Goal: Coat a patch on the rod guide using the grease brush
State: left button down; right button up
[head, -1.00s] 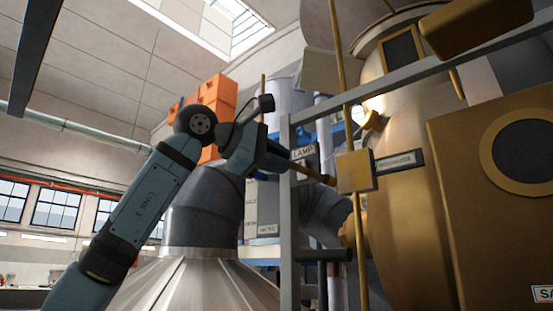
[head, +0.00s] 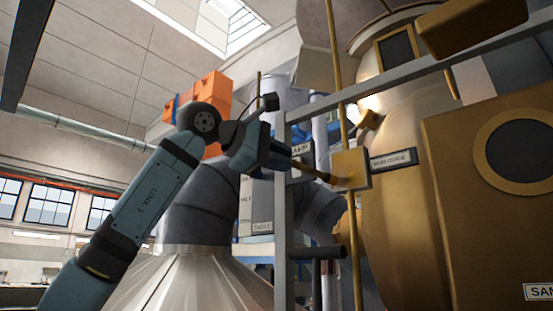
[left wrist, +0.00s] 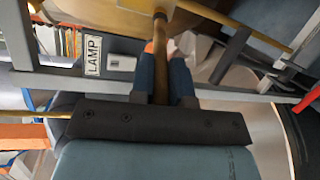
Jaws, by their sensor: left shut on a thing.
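The rod guide (head: 350,169) is a brass-yellow block on a tall vertical rod, with its label plate (head: 393,159) to the right. My left gripper (head: 287,161) is left of the guide, shut on the grease brush (head: 311,172). The brush has a brown handle and points right, with its tip at the guide's left edge. I cannot tell whether it touches. In the left wrist view the brush (left wrist: 160,62) runs up between the blue fingers of the left gripper (left wrist: 164,70); its far end is near the top edge. My right gripper is not in view.
A grey frame post (head: 284,220) and a slanting rail (head: 390,83) stand close to the gripper. A large brass housing (head: 395,225) fills the right. A lamp label (left wrist: 93,55) is left of the brush in the wrist view. Orange boxes (head: 212,88) are behind my arm.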

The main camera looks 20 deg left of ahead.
pick_arm(q)
jog(key=shift+w+a, duration=0.1)
jog(key=shift+a, duration=0.35)
dwell(0.8)
jog(key=shift+d, duration=0.1)
jog(key=shift+s, duration=0.35)
jog(key=shift+s+a+b, duration=0.25)
jog(key=shift+s+a, duration=0.1)
jog(key=shift+s, duration=0.5)
jog(key=shift+s+a+b, duration=0.2)
jog(key=shift+s+a, duration=0.15)
jog(key=shift+s, duration=0.5)
jog(key=shift+s+a+b, duration=0.25)
jog(key=shift+s+a, duration=0.1)
jog(key=shift+s, duration=0.5)
